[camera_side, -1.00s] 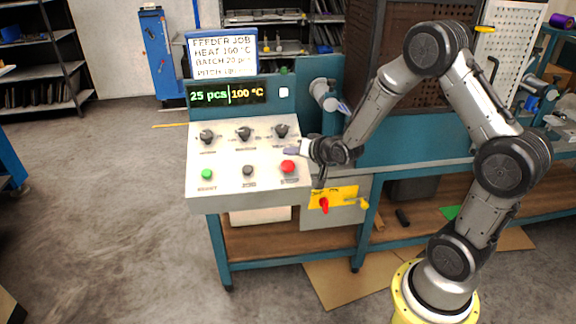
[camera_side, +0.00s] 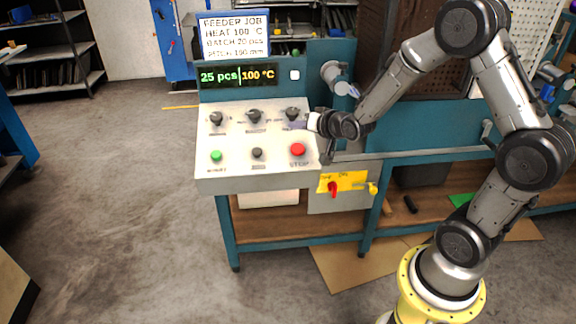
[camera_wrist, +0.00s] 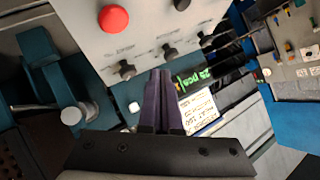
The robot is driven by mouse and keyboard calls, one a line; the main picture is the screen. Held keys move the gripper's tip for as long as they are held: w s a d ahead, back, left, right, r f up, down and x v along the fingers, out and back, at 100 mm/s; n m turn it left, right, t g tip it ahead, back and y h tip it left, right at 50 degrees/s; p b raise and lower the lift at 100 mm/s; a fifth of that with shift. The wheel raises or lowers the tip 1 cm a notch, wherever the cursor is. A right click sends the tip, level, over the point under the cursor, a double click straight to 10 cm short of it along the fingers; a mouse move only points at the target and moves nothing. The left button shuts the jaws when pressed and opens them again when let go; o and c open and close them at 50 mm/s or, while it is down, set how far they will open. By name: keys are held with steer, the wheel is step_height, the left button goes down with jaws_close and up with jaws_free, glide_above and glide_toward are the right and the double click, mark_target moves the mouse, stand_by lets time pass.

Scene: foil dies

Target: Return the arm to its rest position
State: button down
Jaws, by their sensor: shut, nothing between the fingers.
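My gripper (camera_side: 297,125) is at the right part of the sloped control panel (camera_side: 225,184), just below the right-hand black knob (camera_side: 292,113) and above the red STOP button (camera_side: 297,149). Its fingers are shut with nothing between them. In the wrist view the dark closed fingers (camera_wrist: 160,76) point towards the row of knobs and the lit display (camera_wrist: 190,78). Whether the fingertips touch the panel cannot be told. My arm reaches over from the right, bent at the elbow.
The display (camera_side: 238,76) reads 25 pcs and 100 °C. A job sign (camera_side: 234,37) stands above it. A grey cylinder (camera_side: 335,75) sticks out right of the panel. A red switch (camera_side: 333,188) sits on a yellow plate below. Floor to the left is clear.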

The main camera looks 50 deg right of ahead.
steer(key=s+a+r+n+t+y, duration=0.15)
steer(key=s+a+r, duration=0.3)
steer(key=r, duration=0.45)
steer(key=s+a+r+n+y, duration=0.1)
steer(key=s+a+r+n, duration=0.15)
steer(key=a+r, duration=0.45)
steer(key=s+f+n+g, duration=0.2)
steer(key=s+f+g, duration=0.1)
steer(key=s, duration=0.8)
steer(key=s+a+f+n+g, duration=0.1)
steer(key=s+f+n+g, duration=0.2)
steer(key=s, duration=0.8)
steer(key=shift+s+a+n+g+y, duration=0.3)
steer(key=shift+s+g+y, duration=0.15)
steer(key=shift+g, duration=0.7)
